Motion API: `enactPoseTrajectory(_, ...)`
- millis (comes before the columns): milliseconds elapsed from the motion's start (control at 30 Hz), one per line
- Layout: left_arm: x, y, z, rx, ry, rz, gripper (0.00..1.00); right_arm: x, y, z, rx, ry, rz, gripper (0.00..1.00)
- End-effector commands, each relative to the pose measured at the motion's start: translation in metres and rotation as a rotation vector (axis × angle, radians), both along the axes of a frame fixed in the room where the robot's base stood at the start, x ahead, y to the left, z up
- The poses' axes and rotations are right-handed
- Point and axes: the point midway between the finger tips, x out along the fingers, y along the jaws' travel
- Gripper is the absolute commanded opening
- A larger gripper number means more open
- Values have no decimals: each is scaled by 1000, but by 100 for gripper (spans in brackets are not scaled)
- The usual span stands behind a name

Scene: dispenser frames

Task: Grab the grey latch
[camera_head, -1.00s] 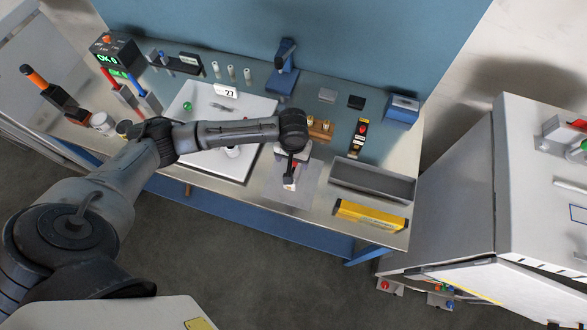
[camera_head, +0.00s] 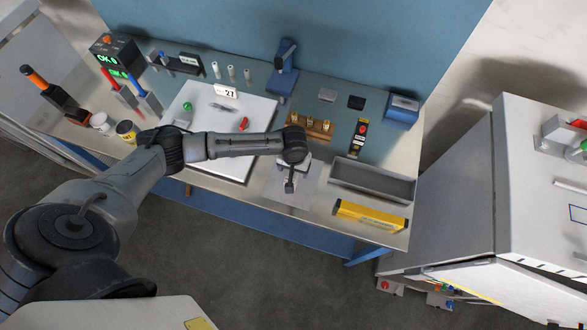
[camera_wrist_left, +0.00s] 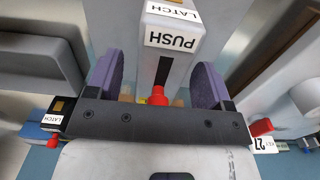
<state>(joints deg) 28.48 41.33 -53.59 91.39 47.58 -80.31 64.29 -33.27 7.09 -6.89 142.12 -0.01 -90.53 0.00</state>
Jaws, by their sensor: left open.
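My left gripper (camera_head: 290,185) is over the grey mat (camera_head: 310,190) at the bench's front. In the left wrist view its two purple fingers (camera_wrist_left: 157,82) are apart. A light grey block (camera_wrist_left: 185,52) labelled LATCH and PUSH shows between them, with a dark slot and a red tip (camera_wrist_left: 157,96) at the end of the slot. Gaps show between the block and both fingers; how deep it sits between them I cannot tell. In the head view the pale block (camera_head: 294,166) is mostly hidden under my wrist. My right gripper is in neither view.
A grey open bin (camera_head: 372,181) and a yellow level-like bar (camera_head: 370,216) lie to the right of the mat. A wooden block with brass pieces (camera_head: 318,131) is just behind. A white tray (camera_head: 250,165) lies to the left.

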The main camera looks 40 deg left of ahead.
Motion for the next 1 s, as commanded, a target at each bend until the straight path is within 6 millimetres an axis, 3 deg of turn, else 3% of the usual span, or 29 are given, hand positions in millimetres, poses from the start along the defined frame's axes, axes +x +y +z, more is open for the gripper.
enactPoseTrajectory(100,0,0,0,0,0,0,74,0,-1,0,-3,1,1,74)
enactPoseTrajectory(800,0,0,1,0,-1,1,6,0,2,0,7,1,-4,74)
enactPoseTrajectory(1000,0,0,2,0,-1,1,6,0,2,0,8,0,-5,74)
